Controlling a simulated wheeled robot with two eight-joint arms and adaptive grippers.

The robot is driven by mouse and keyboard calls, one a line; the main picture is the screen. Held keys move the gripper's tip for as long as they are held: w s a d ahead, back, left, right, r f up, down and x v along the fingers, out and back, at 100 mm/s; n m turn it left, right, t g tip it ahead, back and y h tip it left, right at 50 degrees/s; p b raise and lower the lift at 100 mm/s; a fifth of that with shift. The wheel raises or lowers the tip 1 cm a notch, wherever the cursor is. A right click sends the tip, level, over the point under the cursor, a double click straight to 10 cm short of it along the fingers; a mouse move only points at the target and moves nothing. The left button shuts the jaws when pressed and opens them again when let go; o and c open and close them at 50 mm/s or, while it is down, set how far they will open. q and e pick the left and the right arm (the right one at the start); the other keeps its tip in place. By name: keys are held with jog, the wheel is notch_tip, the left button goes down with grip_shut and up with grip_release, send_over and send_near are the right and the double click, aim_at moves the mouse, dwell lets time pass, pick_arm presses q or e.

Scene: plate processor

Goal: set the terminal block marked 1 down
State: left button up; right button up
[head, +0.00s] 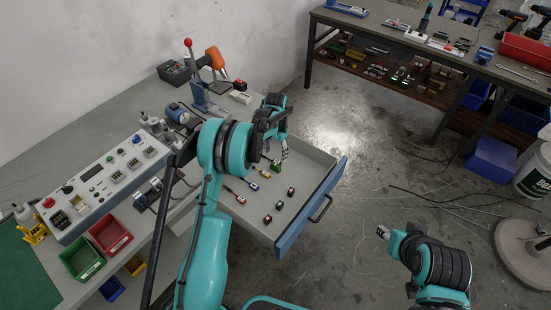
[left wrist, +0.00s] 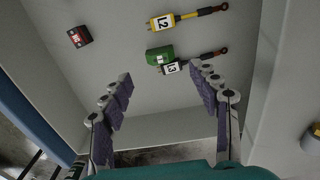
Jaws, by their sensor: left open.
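A green block (head: 277,165) lies on the floor of the open drawer (head: 322,161), near its far end. It also shows in the left wrist view (left wrist: 159,54), lying against a cable piece labelled L3 (left wrist: 172,68). I cannot read a 1 on it, so I cannot tell that it is the terminal block marked 1. My left gripper (head: 284,152) is over the far end of the drawer. In the left wrist view the gripper (left wrist: 162,75) is open and empty, its fingers apart on either side below the green block. My right gripper (head: 383,232) is outside the drawer, over the floor.
A yellow piece labelled L2 (left wrist: 164,22) and a red block (left wrist: 79,36) lie near the green block. Several small red blocks (head: 279,205) lie nearer the drawer front. The drawer walls surround them. A control box (head: 110,182) and bins (head: 83,257) stand on the workbench.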

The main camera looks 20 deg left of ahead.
pick_arm(q)
notch_tip(320, 180, up, 4)
notch_tip(320, 180, up, 9)
jog(key=t, duration=0.1)
send_over(275, 164)
jog(key=s+d, duration=0.1)
jog(key=s, duration=0.3)
jog(key=s+d+r+n+t, duration=0.2)
jog(key=s+r, duration=0.7)
jog(key=s+d+n+t, duration=0.1)
jog(key=s+t, duration=0.3)
jog(key=s, duration=1.6)
jog(key=shift+s+d+r+n+p, duration=0.15)
jog(key=shift+s+d+n+p, duration=0.15)
jog(key=shift+n, duration=0.2)
jog(key=shift+a, duration=0.15)
